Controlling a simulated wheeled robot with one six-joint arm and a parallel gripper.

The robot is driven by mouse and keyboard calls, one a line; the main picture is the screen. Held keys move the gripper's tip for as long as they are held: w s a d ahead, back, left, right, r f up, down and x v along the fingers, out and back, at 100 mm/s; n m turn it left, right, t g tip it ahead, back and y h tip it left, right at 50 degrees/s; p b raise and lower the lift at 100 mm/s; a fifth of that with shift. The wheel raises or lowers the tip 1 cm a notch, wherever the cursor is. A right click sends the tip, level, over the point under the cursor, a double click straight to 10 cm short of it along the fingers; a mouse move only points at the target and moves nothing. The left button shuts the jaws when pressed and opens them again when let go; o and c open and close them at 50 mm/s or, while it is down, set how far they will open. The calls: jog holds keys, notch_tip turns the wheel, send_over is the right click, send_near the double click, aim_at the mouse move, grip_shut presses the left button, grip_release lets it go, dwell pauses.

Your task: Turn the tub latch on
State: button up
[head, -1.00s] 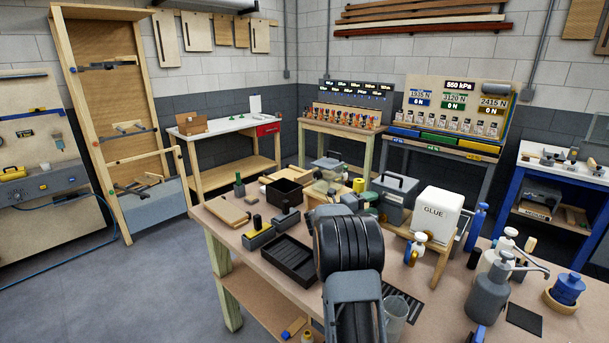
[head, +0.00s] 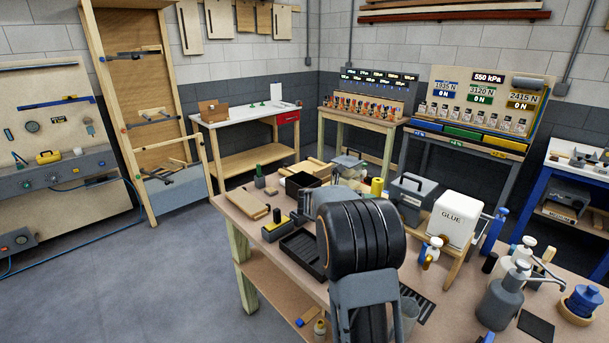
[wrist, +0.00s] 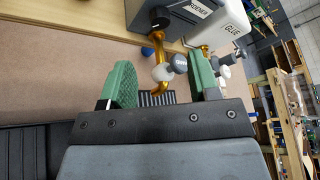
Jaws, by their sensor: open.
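My gripper (wrist: 160,70) shows in the wrist view with two green-padded fingers set wide apart, with nothing held. In the head view, my dark wrist covers part of the bench and hides the fingers. A small lidded tub (head: 349,164) stands among boxes behind my wrist; no latch on it can be made out. A grey container with a dark handle (head: 409,197) stands to its right, beside the white glue container (head: 455,217). In the wrist view, the glue container (wrist: 226,22) and a grey hardener container (wrist: 186,18) with an orange tap lie beyond the fingers.
The bench (head: 238,203) is crowded. A black tray (head: 299,252) lies left of my wrist; bottles, including a grey pump bottle (head: 497,297), stand right. The grey floor (head: 140,290) at left is mostly open, with a blue hose along it.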

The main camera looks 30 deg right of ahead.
jog(key=w+a+r+n+t+y, duration=0.3)
jog(key=a+r+n+t, duration=0.3)
jog(key=a+n+t, duration=0.1)
jog(key=w+a+r+n+t+y+p, duration=0.1)
jog(key=w+a+r+n+t+y, duration=0.1)
jog(key=w+a+r+n+t, duration=0.2)
jog(key=shift+a+r+n+t+y, duration=0.4)
jog(key=shift+a+r+n+t, duration=0.45)
jog(key=shift+a+n+t, duration=2.15)
jog(key=shift+d+n+g, duration=0.4)
jog(key=shift+n+g, duration=0.4)
jog(key=shift+g, duration=0.4)
